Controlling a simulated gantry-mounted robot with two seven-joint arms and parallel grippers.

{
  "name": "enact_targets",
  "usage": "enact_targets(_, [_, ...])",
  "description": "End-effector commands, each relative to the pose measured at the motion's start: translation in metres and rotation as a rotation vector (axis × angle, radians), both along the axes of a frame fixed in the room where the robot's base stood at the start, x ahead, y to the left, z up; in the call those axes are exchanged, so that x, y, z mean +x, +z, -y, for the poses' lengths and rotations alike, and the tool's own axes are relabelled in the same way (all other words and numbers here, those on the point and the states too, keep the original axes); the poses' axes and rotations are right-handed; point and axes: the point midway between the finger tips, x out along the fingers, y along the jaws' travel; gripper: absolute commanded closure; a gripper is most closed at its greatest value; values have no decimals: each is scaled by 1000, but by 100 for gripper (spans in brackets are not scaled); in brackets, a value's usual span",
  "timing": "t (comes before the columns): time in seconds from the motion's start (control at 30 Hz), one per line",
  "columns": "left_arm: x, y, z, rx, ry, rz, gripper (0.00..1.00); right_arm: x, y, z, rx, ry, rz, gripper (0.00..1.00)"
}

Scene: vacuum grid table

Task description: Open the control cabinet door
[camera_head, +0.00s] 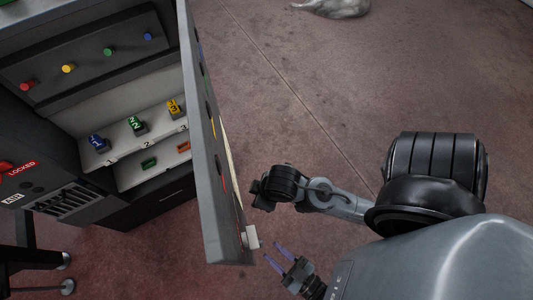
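The control cabinet (95,75) stands at the left, with its shelves and coloured knobs exposed. Its grey door (205,150) stands swung out from the cabinet, seen nearly edge-on. A small white block, which looks like a handle (251,237), sticks out near the door's lower end. My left gripper (271,250) is just right of this block, its two purple fingers apart with nothing between them. A small gap seems to separate the fingertips from the block. The door's outer face is mostly hidden. My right gripper is not in view.
Numbered blue, green and yellow blocks (137,125) stand on the cabinet's inner shelf. A red "LOCKED" label (20,168) is on the dark side unit. Dark legs (30,260) stand at lower left. The reddish floor (300,80) is mostly clear; a grey lump (335,6) lies at the top.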

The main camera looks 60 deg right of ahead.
Motion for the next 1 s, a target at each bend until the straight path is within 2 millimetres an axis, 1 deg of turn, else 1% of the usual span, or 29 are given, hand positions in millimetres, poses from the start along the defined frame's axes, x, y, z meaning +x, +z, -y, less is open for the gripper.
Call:
enact_targets(0.03, [-10,0,-3,2,-2,-3,66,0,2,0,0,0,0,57])
enact_targets(0.1, [-21,0,-6,1,-1,-3,66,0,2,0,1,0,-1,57])
enact_targets(0.3, [-43,-1,-12,2,0,-2,66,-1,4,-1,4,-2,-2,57])
enact_targets(0.5, [-51,-1,-14,1,0,-1,66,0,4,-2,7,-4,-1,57])
enact_targets(0.73, [-51,-1,-14,1,0,0,66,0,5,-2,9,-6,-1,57])
enact_targets(0.77, [-51,0,-14,1,0,0,69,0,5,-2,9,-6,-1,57])
enact_targets(0.8, [-51,0,-14,1,0,0,75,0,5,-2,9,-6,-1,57])
enact_targets(0.97, [-51,0,-14,-9,0,-2,100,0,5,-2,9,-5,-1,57])
enact_targets(1.0, [-50,0,-14,-21,0,-6,100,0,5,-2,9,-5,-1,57])
